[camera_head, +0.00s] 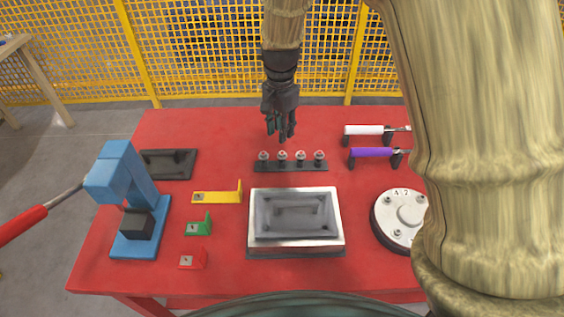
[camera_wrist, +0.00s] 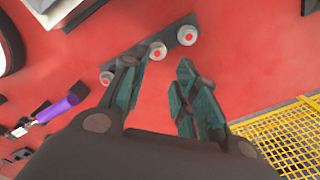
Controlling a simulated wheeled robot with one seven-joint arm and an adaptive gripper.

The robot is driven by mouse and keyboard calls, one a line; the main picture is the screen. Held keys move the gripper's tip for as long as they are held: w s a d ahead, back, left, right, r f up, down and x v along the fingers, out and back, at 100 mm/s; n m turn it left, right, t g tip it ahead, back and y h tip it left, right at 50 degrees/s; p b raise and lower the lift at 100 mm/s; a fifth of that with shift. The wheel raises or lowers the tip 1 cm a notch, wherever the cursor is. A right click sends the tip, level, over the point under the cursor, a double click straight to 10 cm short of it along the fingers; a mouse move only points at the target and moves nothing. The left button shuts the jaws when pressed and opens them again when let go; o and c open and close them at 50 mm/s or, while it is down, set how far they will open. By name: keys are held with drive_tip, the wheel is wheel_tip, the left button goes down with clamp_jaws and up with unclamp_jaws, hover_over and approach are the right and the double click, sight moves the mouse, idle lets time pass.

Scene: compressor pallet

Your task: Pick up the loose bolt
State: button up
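I cannot tell which bolt is the loose one. My gripper (camera_head: 280,133) points down above the table, behind the row in the head view. In the wrist view my gripper (camera_wrist: 160,64) is open with nothing between its fingers.
A metal box (camera_head: 254,241) stands at front centre, and a round bolted flange (camera_head: 384,228) at right, partly behind my arm. White-handled (camera_head: 363,130) and purple-handled (camera_head: 366,153) tools rest on stands. A blue press (camera_head: 132,243) and coloured brackets are left. Yellow mesh fence (camera_head: 215,50) stands behind.

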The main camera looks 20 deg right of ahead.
sight(282, 153)
drive_tip(key=shift+s+d+f+p, duration=0.1)
drive_tip(key=shift+f+p, duration=0.45)
drive_tip(key=shift+f, duration=2)
drive_tip(key=shift+s+d+f+p, duration=0.1)
drive_tip(key=shift+f+p, duration=0.4)
drive_tip(key=shift+f, duration=2.05)
drive_tip(key=c, duration=0.6)
